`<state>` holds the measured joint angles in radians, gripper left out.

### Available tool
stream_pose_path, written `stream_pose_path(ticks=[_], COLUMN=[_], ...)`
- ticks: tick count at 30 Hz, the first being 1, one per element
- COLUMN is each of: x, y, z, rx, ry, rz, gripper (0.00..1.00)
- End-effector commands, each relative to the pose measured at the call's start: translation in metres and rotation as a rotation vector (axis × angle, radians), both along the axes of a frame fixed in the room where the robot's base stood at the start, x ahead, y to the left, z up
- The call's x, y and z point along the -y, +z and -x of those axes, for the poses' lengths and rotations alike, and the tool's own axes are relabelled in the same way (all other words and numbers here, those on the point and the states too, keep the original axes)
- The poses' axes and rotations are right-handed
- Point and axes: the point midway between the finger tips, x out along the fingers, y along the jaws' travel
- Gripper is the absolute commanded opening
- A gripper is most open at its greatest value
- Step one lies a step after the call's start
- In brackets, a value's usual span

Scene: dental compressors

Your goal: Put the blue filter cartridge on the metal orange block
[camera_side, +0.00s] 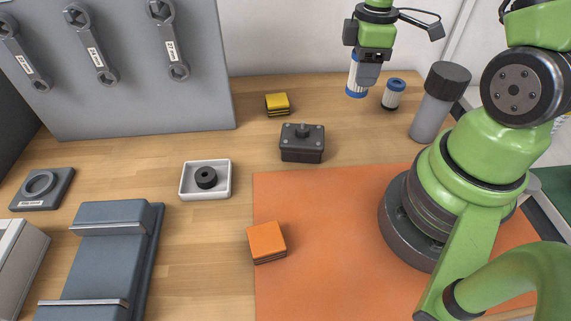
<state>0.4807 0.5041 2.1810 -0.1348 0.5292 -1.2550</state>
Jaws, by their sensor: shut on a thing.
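My gripper (367,78) is at the top of the side view, above the back of the table. It is shut on a filter cartridge (355,80), white with a blue lower end cap, held upright; its top is partly hidden by the jaws. The cartridge seems to be above the table, but I cannot tell its exact height. The orange block (266,242) lies at the left edge of the orange mat (330,215), well in front and to the left of my gripper. Its top is bare.
Another cartridge (393,94) with a blue top and dark base stands close right of the held one, beside a grey cylinder (440,102). A dark box with a knob (302,143), a yellow block (278,104) and a white tray (186,192) stand farther left. The mat's middle is clear.

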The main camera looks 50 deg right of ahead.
Motion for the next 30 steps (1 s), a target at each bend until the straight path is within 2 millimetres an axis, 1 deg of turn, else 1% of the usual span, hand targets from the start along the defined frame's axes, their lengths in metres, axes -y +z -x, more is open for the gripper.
stream_pose_path(ticks=[2, 5, 8, 9, 14, 15, 17, 18, 21, 25, 27, 30], x=[-0.014, -0.043, -0.082, -0.098, -0.164, -0.181, -0.205, -0.221, -0.256, -0.290, -0.302, -0.313], y=[0.002, 0.005, 0.010, 0.011, 0.019, 0.021, 0.024, 0.025, 0.030, 0.034, 0.036, 0.038], z=[-0.008, -0.021, -0.032, -0.035, -0.036, -0.033, -0.027, -0.023, -0.007, 0.014, 0.023, 0.033], rx=[0.001, 0.002, 0.003, 0.003, 0.004, 0.003, 0.004, 0.004, 0.004, 0.003, 0.002, 0.003], ry=[0.082, 0.242, 0.446, 0.531, 0.865, 0.948, 1.073, 1.154, 1.343, 1.538, 1.613, 1.683], rz=[0.000, 0.001, 0.001, 0.001, 0.001, 0.000, 0.001, 0.001, 0.001, 0.000, -0.001, 0.000], gripper=[0.17, 0.17, 0.17, 0.17, 0.17, 0.17, 0.17, 0.17, 0.17, 0.17, 0.17, 0.17])
